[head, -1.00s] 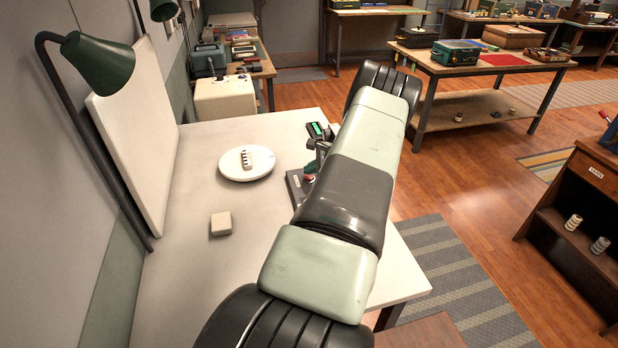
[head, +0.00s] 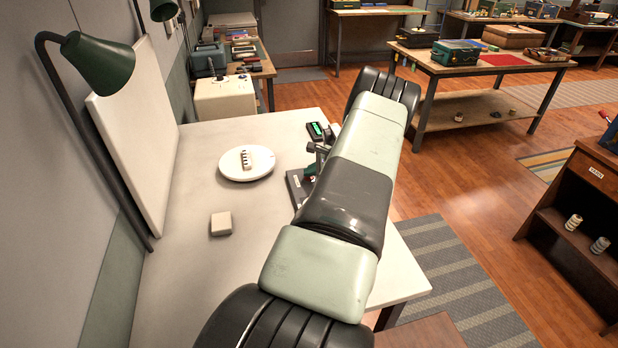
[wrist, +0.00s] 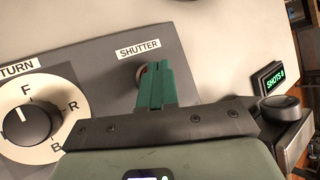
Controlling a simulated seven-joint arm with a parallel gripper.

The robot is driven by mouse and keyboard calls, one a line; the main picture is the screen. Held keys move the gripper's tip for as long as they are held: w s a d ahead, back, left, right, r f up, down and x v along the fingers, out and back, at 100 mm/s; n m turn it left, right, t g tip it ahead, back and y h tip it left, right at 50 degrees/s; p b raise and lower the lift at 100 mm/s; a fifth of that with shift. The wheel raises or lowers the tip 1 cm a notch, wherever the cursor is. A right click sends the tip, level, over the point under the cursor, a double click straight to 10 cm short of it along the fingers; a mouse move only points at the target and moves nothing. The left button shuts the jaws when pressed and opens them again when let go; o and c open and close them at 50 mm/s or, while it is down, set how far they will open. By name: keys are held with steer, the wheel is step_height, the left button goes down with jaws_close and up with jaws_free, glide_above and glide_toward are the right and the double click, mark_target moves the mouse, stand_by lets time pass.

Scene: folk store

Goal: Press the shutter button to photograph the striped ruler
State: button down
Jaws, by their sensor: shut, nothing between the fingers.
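My gripper (wrist: 155,68) is shut and empty, its green fingers together over the shutter button (wrist: 140,72) on the grey panel (wrist: 95,60). The fingers hide most of the red button, so I cannot tell whether they touch it. In the head view the panel (head: 294,188) is partly hidden by my arm. A small pale object with dark stripes (head: 247,159) sits on the round white turntable (head: 235,174); I cannot tell for sure that it is the ruler. The shot counter (wrist: 273,75) is lit green, and its digit is hard to read.
A turn dial (wrist: 28,122) with letters is left of the shutter label (wrist: 138,50). A black knob (wrist: 281,107) is at the right. A pale block (head: 221,223) lies on the white table (head: 185,270). A green lamp (head: 97,64) and a white backboard (head: 135,130) stand at the left.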

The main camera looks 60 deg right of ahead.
steer(key=shift+f, duration=0.2)
steer(key=shift+r, duration=0.9)
steer(key=shift+r, duration=2.5)
